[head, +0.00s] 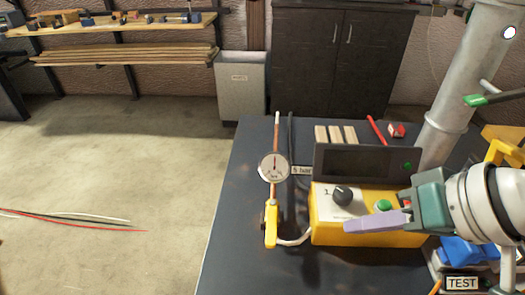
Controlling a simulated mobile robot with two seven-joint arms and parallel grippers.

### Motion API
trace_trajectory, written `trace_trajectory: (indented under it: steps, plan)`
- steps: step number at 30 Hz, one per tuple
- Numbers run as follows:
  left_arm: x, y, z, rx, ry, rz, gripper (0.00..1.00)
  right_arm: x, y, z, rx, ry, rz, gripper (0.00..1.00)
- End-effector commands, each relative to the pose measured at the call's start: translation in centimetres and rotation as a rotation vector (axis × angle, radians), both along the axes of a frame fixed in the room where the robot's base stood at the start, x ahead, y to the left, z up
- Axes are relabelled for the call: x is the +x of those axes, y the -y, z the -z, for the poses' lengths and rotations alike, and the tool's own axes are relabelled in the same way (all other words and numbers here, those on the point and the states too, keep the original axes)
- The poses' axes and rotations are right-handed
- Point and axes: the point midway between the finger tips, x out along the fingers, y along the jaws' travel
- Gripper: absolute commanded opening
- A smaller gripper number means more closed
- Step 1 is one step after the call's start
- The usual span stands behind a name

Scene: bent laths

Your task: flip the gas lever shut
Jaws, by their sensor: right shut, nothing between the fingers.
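No lever in the head view carries a readable gas label, so I cannot tell for sure which one is the gas lever. A yellow upright handle (271,226) stands below the round gauge (274,167) on a thin pipe. My right gripper (350,226) comes in from the right. Its lavender fingers are shut and empty, in front of the yellow control box (330,235), well below the green-tipped lever. My left gripper is out of view.
The box has a black knob (343,194), a green button (384,205) and a dark screen (352,163). Wooden blocks (335,135) and a red pen-like stick (377,131) lie behind it on the dark table (240,240). A yellow bracket-like part (501,150) is at the right. The table's left side is clear.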

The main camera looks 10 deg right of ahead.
Motion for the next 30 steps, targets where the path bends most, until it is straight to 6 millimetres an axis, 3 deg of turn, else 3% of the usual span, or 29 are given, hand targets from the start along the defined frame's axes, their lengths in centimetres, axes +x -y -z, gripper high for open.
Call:
trace_trajectory:
  steps: [15, 22, 30]
  plan:
    - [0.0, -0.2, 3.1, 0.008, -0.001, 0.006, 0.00, 4.8, -3.5, 8.1, 0.002, -0.001, -0.002, 0.00]
    - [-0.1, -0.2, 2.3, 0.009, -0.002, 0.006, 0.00, 5.6, -6.5, 7.6, 0.001, -0.001, -0.003, 0.00]
    - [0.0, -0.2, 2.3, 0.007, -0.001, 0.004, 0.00, 5.8, -7.2, 7.7, -0.001, 0.000, 0.000, 0.00]
